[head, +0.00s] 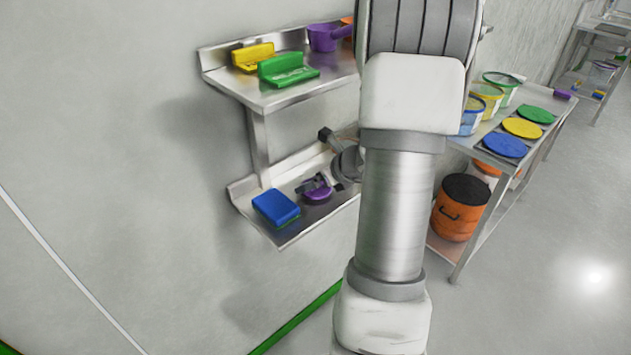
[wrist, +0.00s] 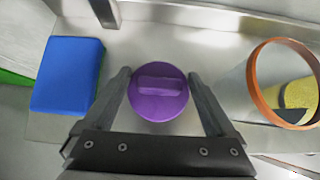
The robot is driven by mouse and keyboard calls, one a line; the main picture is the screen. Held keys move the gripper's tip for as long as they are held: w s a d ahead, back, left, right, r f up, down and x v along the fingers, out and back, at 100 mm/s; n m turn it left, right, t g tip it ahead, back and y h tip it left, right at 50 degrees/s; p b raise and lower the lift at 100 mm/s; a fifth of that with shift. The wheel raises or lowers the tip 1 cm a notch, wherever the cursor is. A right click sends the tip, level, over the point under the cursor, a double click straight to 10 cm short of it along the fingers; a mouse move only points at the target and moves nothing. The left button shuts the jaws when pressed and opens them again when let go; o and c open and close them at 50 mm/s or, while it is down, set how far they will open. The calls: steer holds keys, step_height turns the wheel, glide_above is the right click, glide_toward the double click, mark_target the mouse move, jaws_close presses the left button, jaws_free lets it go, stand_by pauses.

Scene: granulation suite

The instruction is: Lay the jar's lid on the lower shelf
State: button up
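The purple lid (wrist: 158,93), round with a bar handle on top, appears to lie flat on the lower shelf (wrist: 165,45). It also shows in the head view (head: 317,194) on the lower shelf (head: 291,229). My gripper (wrist: 159,78) is just above it, with one finger at each side of the lid. The fingers look spread wider than the handle, with thin gaps at the lid's rim. An open jar (wrist: 256,92) with an orange-brown rim and yellow contents stands to the right in the wrist view; my arm hides it in the head view.
A blue block (wrist: 67,75) lies left of the lid on the same shelf. A table with buckets and coloured lids (head: 505,145) stands at right.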

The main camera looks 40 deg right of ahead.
steer(key=shift+o, duration=0.5)
steer(key=shift+r, duration=0.1)
steer(key=shift+s+r+p, duration=0.15)
steer(key=shift+r+p, duration=0.1)
steer(key=shift+p, duration=0.1)
steer(key=p+v, duration=0.2)
steer(key=v, duration=0.9)
steer(key=shift+s, duration=0.2)
steer(key=shift+d+r, duration=0.1)
